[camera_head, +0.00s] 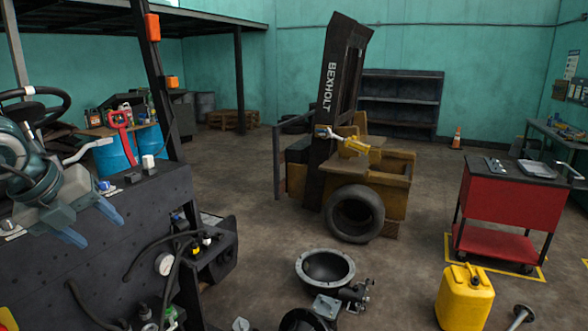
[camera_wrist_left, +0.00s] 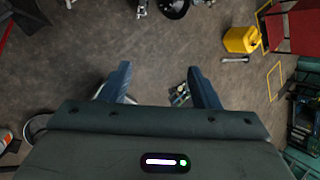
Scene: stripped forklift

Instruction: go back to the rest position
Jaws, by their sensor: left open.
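My left gripper (camera_head: 90,223) is at the left of the head view, with its two blue fingers spread apart and nothing between them. It hangs in front of the dark forklift body panel (camera_head: 75,252); whether it touches the panel is hard to tell. In the left wrist view my left gripper (camera_wrist_left: 160,86) also shows open and empty, with bare floor beyond the fingers. A small part (camera_wrist_left: 179,95) shows on the floor near the right finger in that view. My right gripper is not in view.
A yellow forklift (camera_head: 385,185) with a dark mast stands mid-room. A red cart (camera_head: 508,208) and a yellow jerrycan (camera_head: 465,300) are at right. A dark round bowl-like part (camera_head: 325,268) lies on the floor.

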